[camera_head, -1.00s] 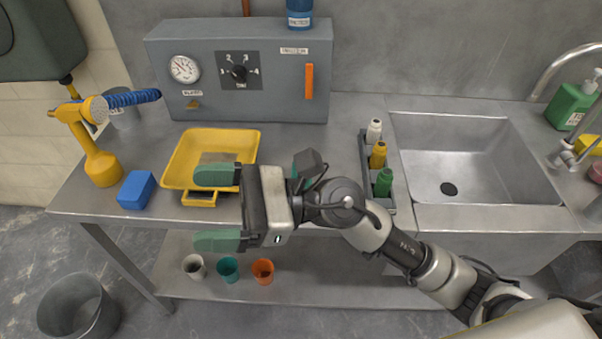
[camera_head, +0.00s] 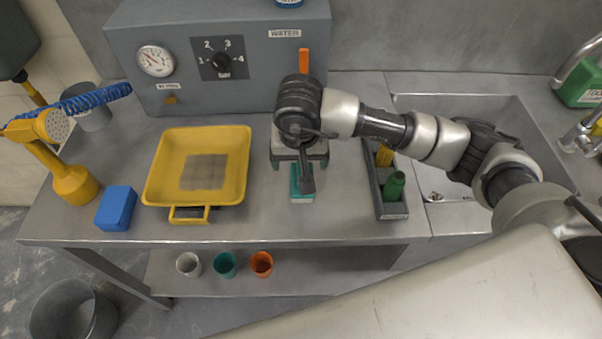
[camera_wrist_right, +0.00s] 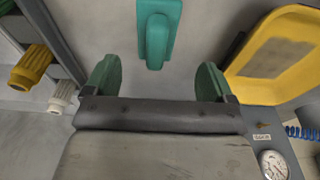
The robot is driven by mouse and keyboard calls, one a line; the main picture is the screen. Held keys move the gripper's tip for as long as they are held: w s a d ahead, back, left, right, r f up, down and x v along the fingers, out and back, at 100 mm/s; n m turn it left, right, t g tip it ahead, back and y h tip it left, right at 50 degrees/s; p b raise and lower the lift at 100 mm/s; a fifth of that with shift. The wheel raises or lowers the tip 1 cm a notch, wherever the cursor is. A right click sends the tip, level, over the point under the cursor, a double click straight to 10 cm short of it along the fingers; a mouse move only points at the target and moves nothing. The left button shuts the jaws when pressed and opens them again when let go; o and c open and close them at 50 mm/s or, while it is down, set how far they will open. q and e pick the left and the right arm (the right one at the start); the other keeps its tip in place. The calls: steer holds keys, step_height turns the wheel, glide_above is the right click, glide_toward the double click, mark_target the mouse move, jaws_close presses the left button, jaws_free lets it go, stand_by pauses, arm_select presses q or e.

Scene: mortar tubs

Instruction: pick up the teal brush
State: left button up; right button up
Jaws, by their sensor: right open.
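The teal brush (camera_head: 303,197) lies on the steel counter right of the yellow tray, partly hidden under my right arm in the head view. In the right wrist view the teal brush (camera_wrist_right: 157,36) shows at the top middle, its handle running lengthwise. My right gripper (camera_head: 300,165) points down over the counter. In the right wrist view my right gripper (camera_wrist_right: 157,78) has its two green fingers spread apart, with nothing between them. The brush is beyond the fingertips, roughly in line with the gap. My left gripper is not in view.
A yellow tray (camera_head: 236,175) stands left of the brush, a blue block (camera_head: 116,208) farther left. A grey rack (camera_head: 392,213) with coloured bottles stands to the right, beside the sink (camera_head: 505,110). A grey water box (camera_head: 225,90) stands behind. Cups are on the shelf below.

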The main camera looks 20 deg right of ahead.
steer(key=shift+f, duration=0.55)
steer(key=shift+w+f, duration=0.2)
steer(key=shift+f, duration=0.15)
steer(key=shift+w+d+f, duration=0.1)
steer(key=shift+f, duration=0.25)
steer(key=f, duration=0.1)
steer(key=f+p, duration=0.2)
steer(key=shift+d+f, duration=0.2)
steer(key=shift+d, duration=0.1)
steer(key=shift+w+f, duration=0.1)
steer(key=shift+f, duration=0.45)
steer(key=shift+c, duration=0.9)
steer(key=c, duration=0.9)
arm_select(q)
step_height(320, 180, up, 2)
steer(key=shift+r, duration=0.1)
arm_select(e)
steer(key=shift+c, duration=0.2)
